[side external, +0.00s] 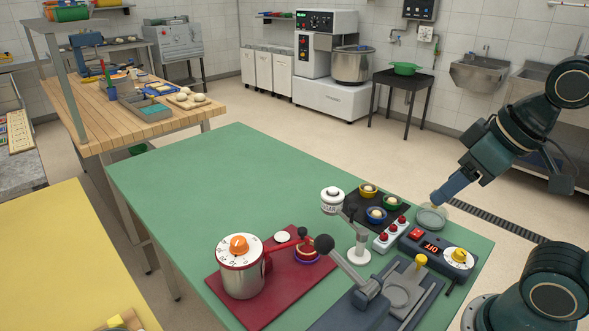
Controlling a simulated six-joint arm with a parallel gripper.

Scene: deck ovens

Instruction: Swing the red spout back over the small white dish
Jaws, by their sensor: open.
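The red spout (284,246) sticks out to the right from the steel pot (243,274) with its white dial and orange knob. Its outer end is near a purple and red ringed dish (306,254). The small white dish (282,237) lies on the red board behind the spout, apart from the spout's end. My gripper (435,206) is at the right of the green table, pointing down-left above a round clear dish, far from the spout. It is open; its fingertips are small here, and I cannot tell whether they touch that dish.
Between my gripper and the spout stand a white tilted stand (358,244), a red-button strip (391,235), a black tray (377,209) with coloured cups, and a lever press (368,289). A dial box (436,252) sits at right. The green table's (225,180) far left is clear.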

